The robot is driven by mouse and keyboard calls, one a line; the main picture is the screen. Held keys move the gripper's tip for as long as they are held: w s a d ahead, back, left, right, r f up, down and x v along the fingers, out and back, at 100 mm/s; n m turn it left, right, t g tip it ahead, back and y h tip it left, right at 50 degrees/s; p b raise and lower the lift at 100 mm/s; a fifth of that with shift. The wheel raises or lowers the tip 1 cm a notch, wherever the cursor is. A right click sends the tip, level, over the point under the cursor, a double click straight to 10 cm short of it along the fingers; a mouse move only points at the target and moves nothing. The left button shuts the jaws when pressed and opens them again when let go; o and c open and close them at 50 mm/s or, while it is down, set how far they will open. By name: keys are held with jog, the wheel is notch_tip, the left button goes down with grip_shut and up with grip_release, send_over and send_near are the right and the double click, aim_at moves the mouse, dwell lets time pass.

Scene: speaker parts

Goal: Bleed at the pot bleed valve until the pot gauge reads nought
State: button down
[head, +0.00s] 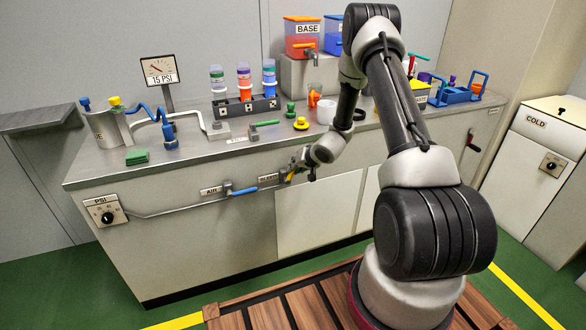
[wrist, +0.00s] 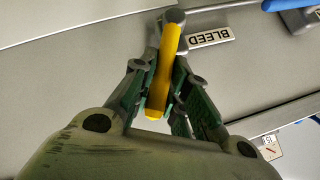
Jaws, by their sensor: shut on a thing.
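The bleed valve's yellow lever (wrist: 164,75) is between the green-padded fingers of my gripper (wrist: 157,88) in the wrist view, beside the BLEED label (wrist: 208,38). In the head view my gripper (head: 299,166) is at the bench's front panel, on the yellow lever (head: 288,176); the arm partly hides this spot. The gripper is shut on the lever. The metal pot (head: 107,128) stands at the bench's left end.
Left of my gripper on the front panel are the AIR valve's blue lever (head: 244,191) and the PSI regulator (head: 103,211), joined by a pipe. The bench top (head: 205,155) holds a bottle rack (head: 246,108), caps and a BASE tank (head: 302,38). A COLD cabinet (head: 545,150) stands right.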

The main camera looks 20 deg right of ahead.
dwell(0.3)
jog(key=c, duration=1.4)
grip_release()
jog(key=shift+s+r, duration=0.1)
jog(key=v, duration=1.1)
jog(key=shift+s+r, duration=0.2)
jog(key=shift+s, duration=0.1)
